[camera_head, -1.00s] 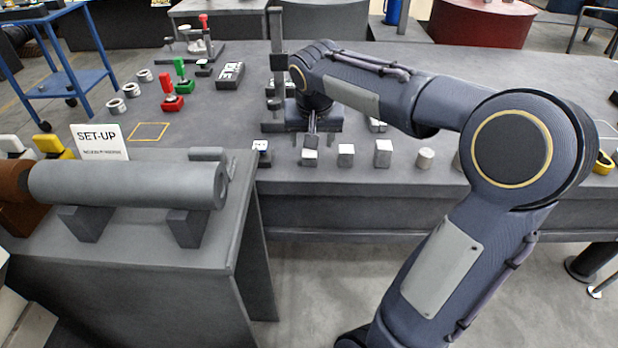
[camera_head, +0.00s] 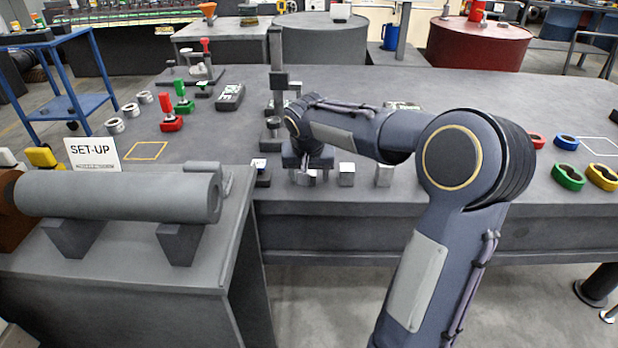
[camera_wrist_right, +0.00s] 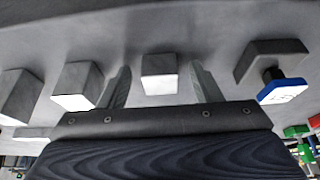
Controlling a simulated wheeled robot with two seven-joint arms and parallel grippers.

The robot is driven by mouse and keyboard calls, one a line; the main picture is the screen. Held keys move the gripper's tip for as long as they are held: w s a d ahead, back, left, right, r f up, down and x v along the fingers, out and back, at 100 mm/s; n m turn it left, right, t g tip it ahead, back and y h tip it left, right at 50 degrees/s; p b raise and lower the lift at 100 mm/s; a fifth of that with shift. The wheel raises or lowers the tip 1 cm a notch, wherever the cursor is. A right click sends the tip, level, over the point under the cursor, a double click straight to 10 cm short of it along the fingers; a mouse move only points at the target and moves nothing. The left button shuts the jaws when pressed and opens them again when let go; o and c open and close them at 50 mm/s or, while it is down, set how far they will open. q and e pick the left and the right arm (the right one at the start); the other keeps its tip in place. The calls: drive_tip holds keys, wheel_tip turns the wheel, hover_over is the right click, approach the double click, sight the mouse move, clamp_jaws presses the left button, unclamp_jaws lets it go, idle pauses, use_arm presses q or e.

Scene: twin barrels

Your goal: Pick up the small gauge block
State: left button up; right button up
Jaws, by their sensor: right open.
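My left gripper is not in view.
A dark holder with a blue-and-white top (camera_head: 261,172) stands close left of the gripper. A grey upright stand (camera_head: 276,90) rises just behind it. The set-up table with a large grey cylinder (camera_head: 120,196) is at the left front. Coloured rings (camera_head: 568,177) lie at the right.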

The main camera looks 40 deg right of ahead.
drive_tip(key=c, duration=1.3)
drive_tip(key=shift+o, duration=0.2)
drive_tip(key=shift+r, duration=0.15)
